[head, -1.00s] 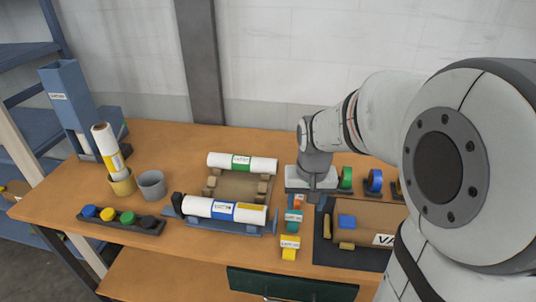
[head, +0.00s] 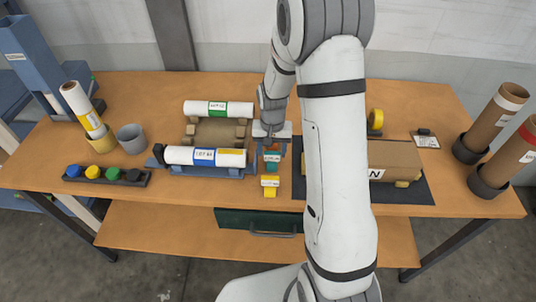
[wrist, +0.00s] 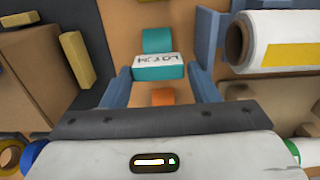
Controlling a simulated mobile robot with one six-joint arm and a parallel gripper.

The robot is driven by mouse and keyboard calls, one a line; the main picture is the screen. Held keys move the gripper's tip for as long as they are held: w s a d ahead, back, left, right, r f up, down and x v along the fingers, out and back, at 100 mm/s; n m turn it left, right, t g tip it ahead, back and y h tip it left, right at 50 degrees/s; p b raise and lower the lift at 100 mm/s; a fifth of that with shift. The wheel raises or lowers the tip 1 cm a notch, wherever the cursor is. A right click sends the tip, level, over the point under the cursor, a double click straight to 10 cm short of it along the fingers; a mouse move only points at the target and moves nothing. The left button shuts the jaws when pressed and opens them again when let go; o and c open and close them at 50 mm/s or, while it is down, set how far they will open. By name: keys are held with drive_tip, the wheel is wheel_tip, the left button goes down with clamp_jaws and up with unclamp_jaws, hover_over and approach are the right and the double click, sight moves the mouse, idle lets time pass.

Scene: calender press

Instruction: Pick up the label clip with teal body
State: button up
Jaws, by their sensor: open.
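The label clip with teal body (head: 272,157) lies on the orange-brown bench, right of the roll stand. In the wrist view the teal clip (wrist: 158,68) shows a white printed label and sits between my two fingers, apart from both. My gripper (head: 271,147) is open, pointing down over the clip; its fingers also show in the wrist view (wrist: 160,76). A yellow label clip (head: 270,188) lies just in front of the teal one. An orange piece (wrist: 162,96) shows behind the teal clip, partly hidden by my gripper.
White rolls (head: 205,157) rest on the stand close left of my gripper. A brown wrapped block (head: 395,160) lies on a dark mat (head: 420,190) to the right, partly hidden by my arm. A tray of coloured knobs (head: 105,177) sits far left.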

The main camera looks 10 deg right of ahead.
sight(272, 152)
wheel_tip(272, 152, down, 2)
drive_tip(key=c, duration=0.6)
drive_tip(key=shift+r, duration=0.1)
wheel_tip(272, 152, up, 10)
drive_tip(key=shift+f+b, duration=0.1)
drive_tip(key=shift+b, duration=0.75)
